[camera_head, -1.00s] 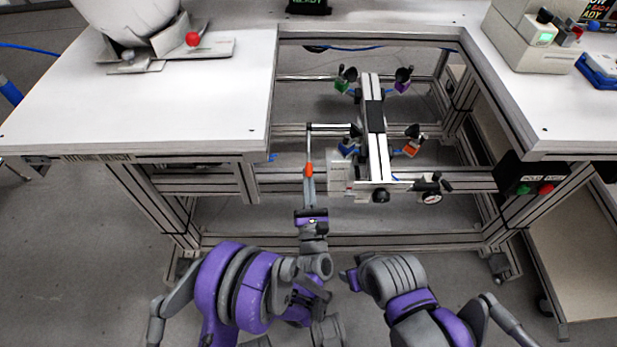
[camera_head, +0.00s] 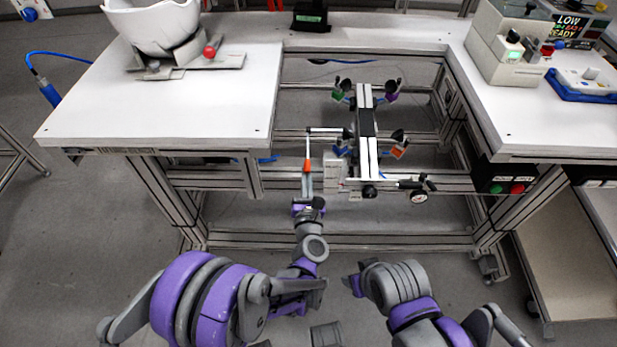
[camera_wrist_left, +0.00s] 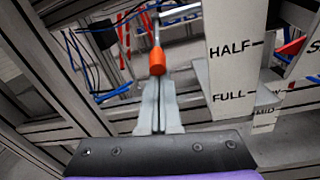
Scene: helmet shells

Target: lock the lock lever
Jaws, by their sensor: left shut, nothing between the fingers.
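The lock lever is a thin metal rod with an orange knob (camera_head: 307,166) at its near end, left of the central fixture (camera_head: 367,130). In the left wrist view, the orange knob (camera_wrist_left: 157,62) is just beyond the fingertips. My left gripper (camera_head: 307,180) is shut and empty, its fingertips at the knob's near side. It also shows in the left wrist view (camera_wrist_left: 157,82); I cannot tell if it touches the knob. A white plate (camera_wrist_left: 237,75) marked HALF and FULL stands right of the knob. My right arm shows at the lower right, but its gripper cannot be made out.
White worktops flank the gap at left (camera_head: 205,110) and right (camera_head: 545,125). A metal frame rail (camera_head: 260,178) runs across below them. A gauge (camera_head: 418,197) sits at the fixture's near right. A white bowl-like shell (camera_head: 150,25) stands on the left worktop.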

